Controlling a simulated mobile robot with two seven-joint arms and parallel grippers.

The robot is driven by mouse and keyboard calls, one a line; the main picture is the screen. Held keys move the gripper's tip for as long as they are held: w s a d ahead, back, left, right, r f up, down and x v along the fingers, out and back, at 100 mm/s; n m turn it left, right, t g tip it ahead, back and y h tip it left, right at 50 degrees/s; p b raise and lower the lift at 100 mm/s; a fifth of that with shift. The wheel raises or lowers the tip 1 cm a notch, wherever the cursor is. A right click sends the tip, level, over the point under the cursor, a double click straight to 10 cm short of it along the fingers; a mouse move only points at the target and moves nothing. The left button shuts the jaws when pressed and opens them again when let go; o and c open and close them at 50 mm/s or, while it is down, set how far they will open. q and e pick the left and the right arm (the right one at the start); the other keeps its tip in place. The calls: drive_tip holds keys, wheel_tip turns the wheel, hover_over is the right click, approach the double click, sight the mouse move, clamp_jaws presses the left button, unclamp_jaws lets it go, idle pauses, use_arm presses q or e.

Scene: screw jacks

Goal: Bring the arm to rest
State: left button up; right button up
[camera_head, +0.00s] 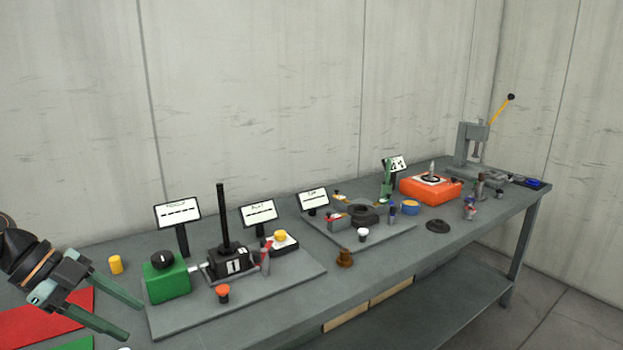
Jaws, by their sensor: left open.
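My left gripper (119,313) comes in from the left edge, at the near left end of the workbench (400,270). Its two green-grey fingers are spread apart, with nothing seen between them. The fingers point right, just left of a green box with a black knob (167,279). I cannot tell whether a fingertip touches the board in front of the box. A black screw jack (228,260) with a tall post stands right of the green box on a grey board (300,277). My right gripper is out of view.
A yellow cylinder (115,264) stands behind my left gripper, and a red mat (45,322) lies under it. Small signs (178,211) stand along the back. Farther right are an orange box (430,189) and a lever press (473,145). Open air lies above the bench.

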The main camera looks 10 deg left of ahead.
use_arm(q)
wheel_tip(320, 180, down, 23)
drive_tip(key=s+n+t+y, duration=0.1)
drive_tip(key=s+n+t, duration=0.2)
drive_tip(key=n+t, duration=0.75)
drive_tip(key=s+d+f+n+g+y, duration=0.2)
drive_tip(key=s+d+f, duration=0.4)
drive_tip(key=d, duration=0.3)
drive_tip(key=s+d+f+n+g+y, duration=0.2)
drive_tip(key=s+d+f+n, duration=0.1)
drive_tip(key=s+d+f, duration=0.3)
drive_tip(key=d+f, duration=0.2)
drive_tip(key=d, duration=0.1)
drive_tip(key=shift+f, duration=0.35)
drive_tip(key=shift+n, duration=0.25)
